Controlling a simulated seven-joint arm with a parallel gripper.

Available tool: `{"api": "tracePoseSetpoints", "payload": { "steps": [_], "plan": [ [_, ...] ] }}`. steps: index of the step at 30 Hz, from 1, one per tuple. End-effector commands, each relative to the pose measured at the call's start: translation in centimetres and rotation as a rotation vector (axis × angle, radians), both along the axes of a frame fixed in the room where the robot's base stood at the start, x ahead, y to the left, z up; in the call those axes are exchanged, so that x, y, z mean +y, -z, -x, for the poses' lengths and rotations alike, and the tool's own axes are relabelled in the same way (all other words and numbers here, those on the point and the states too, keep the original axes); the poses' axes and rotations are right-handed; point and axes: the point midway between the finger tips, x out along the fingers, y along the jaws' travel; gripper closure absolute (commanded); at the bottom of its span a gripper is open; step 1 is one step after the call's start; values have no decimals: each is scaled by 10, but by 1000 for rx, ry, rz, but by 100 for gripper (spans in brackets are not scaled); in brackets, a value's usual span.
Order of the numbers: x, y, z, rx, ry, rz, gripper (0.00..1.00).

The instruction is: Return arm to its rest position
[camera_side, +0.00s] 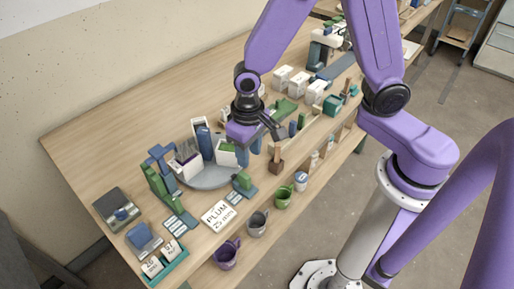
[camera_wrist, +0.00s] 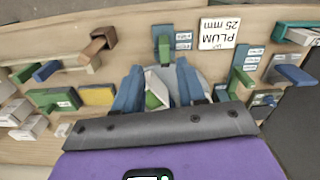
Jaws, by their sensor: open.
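My gripper (camera_side: 248,150) hangs below my purple wrist in the side view, over the middle of the wooden table (camera_side: 105,130). It is open, with nothing seen held in it. It is beside the round grey plate (camera_side: 212,180), which carries blue, white and green upright pieces. In the wrist view the dark bar of my gripper crosses the lower part. Beyond it are blue upright parts and a white and green piece (camera_wrist: 155,92). The fingertips are partly hidden, and I cannot tell whether they touch anything.
A purple bucket (camera_side: 226,254), a grey bucket (camera_side: 257,222) and a green bucket (camera_side: 283,196) are along the near edge. A card reading "PLUM 25 mm" (camera_side: 218,215) lies by the plate. White boxes (camera_side: 298,82) crowd the right side. The table's far left is clear.

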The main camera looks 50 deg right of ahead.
Motion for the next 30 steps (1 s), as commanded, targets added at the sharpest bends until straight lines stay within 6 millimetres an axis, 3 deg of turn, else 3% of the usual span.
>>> {"api": "tracePoseSetpoints", "payload": {
  "steps": [6,15,22,30],
  "plan": [
    [-23,-42,41,-12,-272,-11,60],
    [-68,-87,108,-21,-666,-16,60],
    [-99,-106,151,-26,-906,-18,60],
    [-111,-111,166,-24,-997,-17,60]
  ]
}}
